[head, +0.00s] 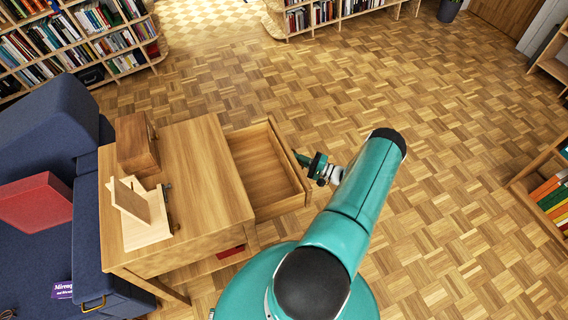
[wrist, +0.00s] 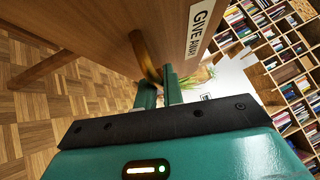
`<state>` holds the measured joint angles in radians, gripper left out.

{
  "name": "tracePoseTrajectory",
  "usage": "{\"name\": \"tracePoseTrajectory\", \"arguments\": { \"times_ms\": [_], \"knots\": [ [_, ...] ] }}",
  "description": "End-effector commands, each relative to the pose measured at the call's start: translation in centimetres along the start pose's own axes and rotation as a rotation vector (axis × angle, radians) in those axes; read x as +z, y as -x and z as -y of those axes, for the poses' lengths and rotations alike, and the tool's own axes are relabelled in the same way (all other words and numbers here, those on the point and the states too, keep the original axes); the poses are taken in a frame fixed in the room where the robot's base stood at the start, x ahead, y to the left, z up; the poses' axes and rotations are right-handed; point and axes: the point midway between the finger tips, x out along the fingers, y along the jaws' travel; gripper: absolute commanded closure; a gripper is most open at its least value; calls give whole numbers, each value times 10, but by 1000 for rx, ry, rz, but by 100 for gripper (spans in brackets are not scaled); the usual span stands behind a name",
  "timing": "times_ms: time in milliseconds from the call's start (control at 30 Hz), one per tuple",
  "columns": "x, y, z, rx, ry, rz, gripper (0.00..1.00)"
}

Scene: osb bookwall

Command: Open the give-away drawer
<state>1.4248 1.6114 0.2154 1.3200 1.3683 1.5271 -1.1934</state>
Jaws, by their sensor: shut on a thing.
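The give-away drawer (head: 269,165) is pulled well out of the wooden side table (head: 196,170) in the head view, and the part of its inside that shows is bare. Its front carries a "GIVE AWAY" label (wrist: 194,32) in the wrist view. In the head view my gripper (head: 312,165) is at the drawer's right side.
On the table stand a wooden box (head: 137,145) and a light wooden holder (head: 140,215). Bookshelves (head: 70,45) line the back. Parquet floor (head: 450,190) is open to the right; a low bookshelf (head: 545,185) stands at the edge.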

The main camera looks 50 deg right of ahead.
Motion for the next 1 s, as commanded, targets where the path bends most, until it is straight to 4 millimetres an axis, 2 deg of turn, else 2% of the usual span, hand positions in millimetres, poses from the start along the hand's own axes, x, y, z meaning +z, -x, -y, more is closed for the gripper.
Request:
{"name": "tracePoseTrajectory", "arguments": {
  "times_ms": [167, 500, 533, 567, 867, 1000],
  "knots": [
    [-8, 9, 2, 0, 0, 1, 100],
    [-9, 10, 2, 0, -1, 1, 100],
    [-9, 10, 2, 0, -1, 1, 87],
    [-9, 10, 2, 0, -1, 1, 82],
    [-9, 10, 2, 0, 0, 0, 82],
    [-10, 22, 2, -1, -1, -3, 82]
  ]
}}
